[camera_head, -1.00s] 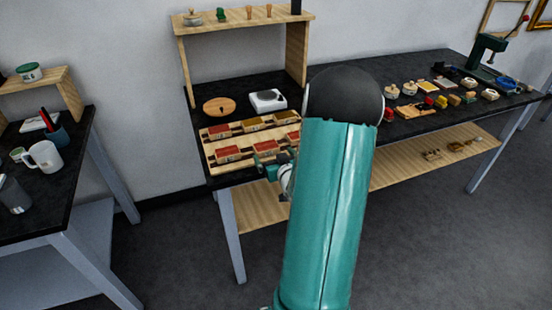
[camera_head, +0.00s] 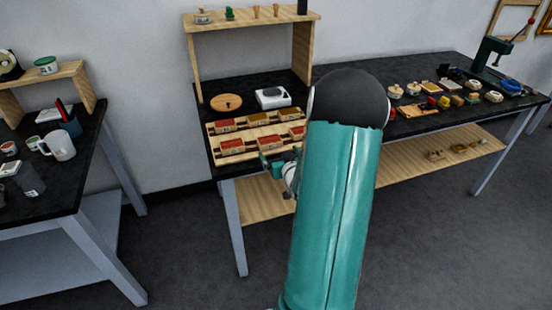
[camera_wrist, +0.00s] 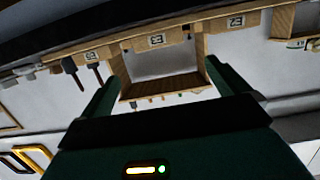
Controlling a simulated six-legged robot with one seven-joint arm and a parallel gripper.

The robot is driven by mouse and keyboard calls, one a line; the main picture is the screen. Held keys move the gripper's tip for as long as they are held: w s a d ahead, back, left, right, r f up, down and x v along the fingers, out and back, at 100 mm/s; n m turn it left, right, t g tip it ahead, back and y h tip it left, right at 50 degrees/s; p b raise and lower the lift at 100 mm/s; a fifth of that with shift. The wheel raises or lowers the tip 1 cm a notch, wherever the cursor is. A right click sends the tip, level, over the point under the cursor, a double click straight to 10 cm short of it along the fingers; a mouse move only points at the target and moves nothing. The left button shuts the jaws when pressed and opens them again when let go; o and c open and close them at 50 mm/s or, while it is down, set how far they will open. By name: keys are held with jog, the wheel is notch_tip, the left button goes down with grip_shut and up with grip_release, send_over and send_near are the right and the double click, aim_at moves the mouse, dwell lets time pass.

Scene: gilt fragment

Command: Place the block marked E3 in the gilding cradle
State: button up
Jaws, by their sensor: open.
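Several small wooden blocks (camera_head: 232,147) with red or ochre tops sit in two rows on a pale wooden rack (camera_head: 228,160) at the left end of the long bench. Their marks are too small to read in the head view. In the wrist view, which looks upside down, a labelled wooden block end (camera_wrist: 158,41) shows beyond my fingers, with others beside it; I cannot tell surely which is E3. My gripper (camera_head: 275,165) is at the rack's front right. Its fingers (camera_wrist: 163,78) are apart with nothing held. I cannot identify the gilding cradle.
Behind the rack lie a round wooden disc (camera_head: 227,103) and a white device (camera_head: 273,97) under a wooden shelf (camera_head: 250,19). Small items and a green press (camera_head: 492,52) crowd the bench's right. A left table holds a white mug (camera_head: 59,145).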

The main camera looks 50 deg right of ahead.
jog(key=w+a+r+n+g+y, duration=0.2)
jog(key=a+r, duration=0.4)
jog(key=a, duration=0.4)
jog(key=w+a+r+n+g+y, duration=0.1)
jog(key=w+a+r+g, duration=0.1)
jog(key=a+r, duration=0.65)
jog(key=s+a+r+n+g+y, duration=0.1)
jog(key=s+a, duration=0.5)
jog(key=a, duration=0.6)
jog(key=shift+a+r+y, duration=0.35)
jog(key=shift+r+y, duration=0.05)
jog(key=shift+r, duration=0.15)
jog(key=s+a+g+y, duration=0.1)
jog(key=s+a, duration=0.2)
jog(key=s, duration=0.1)
jog(key=s+a+r+n+g+y, duration=0.1)
jog(key=s+a, duration=0.3)
jog(key=s+a+r+n, duration=0.1)
jog(key=s+a, duration=0.3)
jog(key=shift+s+g+y, duration=0.15)
jog(key=shift+g+y, duration=0.25)
jog(key=shift+c, duration=1.1)
jog(key=shift+s+a, duration=0.1)
jog(key=shift+s, duration=0.1)
jog(key=c, duration=0.3)
